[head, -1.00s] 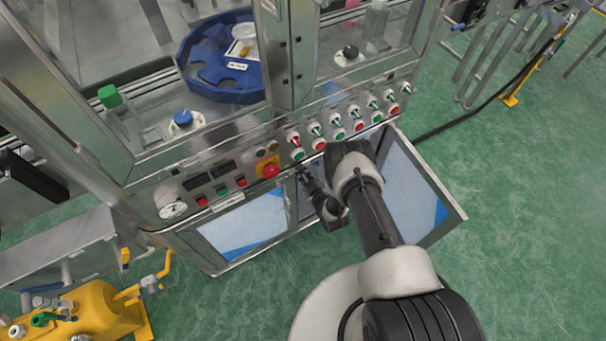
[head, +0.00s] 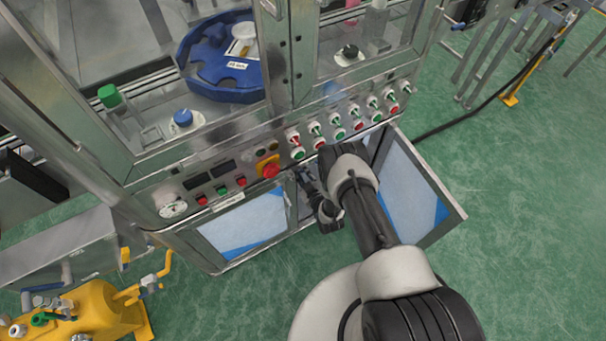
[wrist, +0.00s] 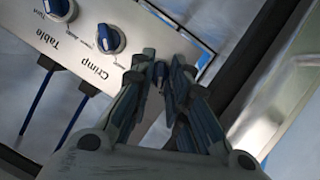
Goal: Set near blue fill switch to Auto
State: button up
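In the wrist view, a pale panel (wrist: 82,40) carries a row of blue switch knobs. One knob (wrist: 57,8) is labelled Table and one (wrist: 108,39) is labelled Crimp. A further blue knob (wrist: 159,72) shows between the fingertips of my gripper (wrist: 162,68). Its label is hidden behind the fingers, so I cannot read whether it is the fill switch. The fingers stand close together on either side of it; I cannot tell whether they touch it. In the head view my gripper (head: 306,180) is below the front control panel, partly behind my arm.
Above is a blue rotary table (head: 225,85). An open lower door panel (head: 412,190) stands right of my arm. A metal frame edge (wrist: 268,65) runs close right of the fingers.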

jog(key=shift+s, duration=0.1)
jog(key=v, duration=1.2)
